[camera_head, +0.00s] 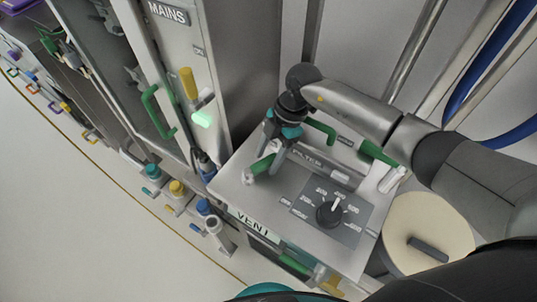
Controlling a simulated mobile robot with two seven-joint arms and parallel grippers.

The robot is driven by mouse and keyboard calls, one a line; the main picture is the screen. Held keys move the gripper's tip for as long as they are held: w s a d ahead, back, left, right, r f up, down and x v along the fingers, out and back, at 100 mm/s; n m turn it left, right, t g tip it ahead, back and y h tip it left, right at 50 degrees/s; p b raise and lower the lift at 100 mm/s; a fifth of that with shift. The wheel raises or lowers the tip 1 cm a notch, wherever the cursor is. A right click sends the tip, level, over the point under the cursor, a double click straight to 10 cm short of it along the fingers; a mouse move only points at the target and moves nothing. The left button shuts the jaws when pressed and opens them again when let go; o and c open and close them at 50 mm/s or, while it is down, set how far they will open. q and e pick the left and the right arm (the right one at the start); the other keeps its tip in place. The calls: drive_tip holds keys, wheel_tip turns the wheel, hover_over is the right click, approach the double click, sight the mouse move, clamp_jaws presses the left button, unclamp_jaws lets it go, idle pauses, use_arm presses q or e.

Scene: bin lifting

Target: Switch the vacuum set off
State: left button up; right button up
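A grey box with a sloping top panel (232,185) stands in the middle, with a black rotary dial (329,213) on a dark numbered scale. The dial's white pointer points up toward the far side. A green lever with a white end (249,178) is at the panel's left edge, and another green lever with a white end (391,180) is at the right. My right gripper (265,165) points down over the left lever, its fingers at or around it; I cannot tell whether they grip it. No label in view clearly reads vacuum. My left gripper is not in view.
A tall cabinet marked MAINS (168,12) with a green handle (158,112) and a yellow-topped lever (188,83) stands at the left. Coloured connectors (177,188) line the lower left. A round cream-topped container (428,222) is at the right. Blue hoses (490,70) run at the upper right.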

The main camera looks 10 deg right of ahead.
drive_tip(key=p+v, duration=0.1)
drive_tip(key=v, duration=1.4)
drive_tip(key=shift+d+r, duration=0.1)
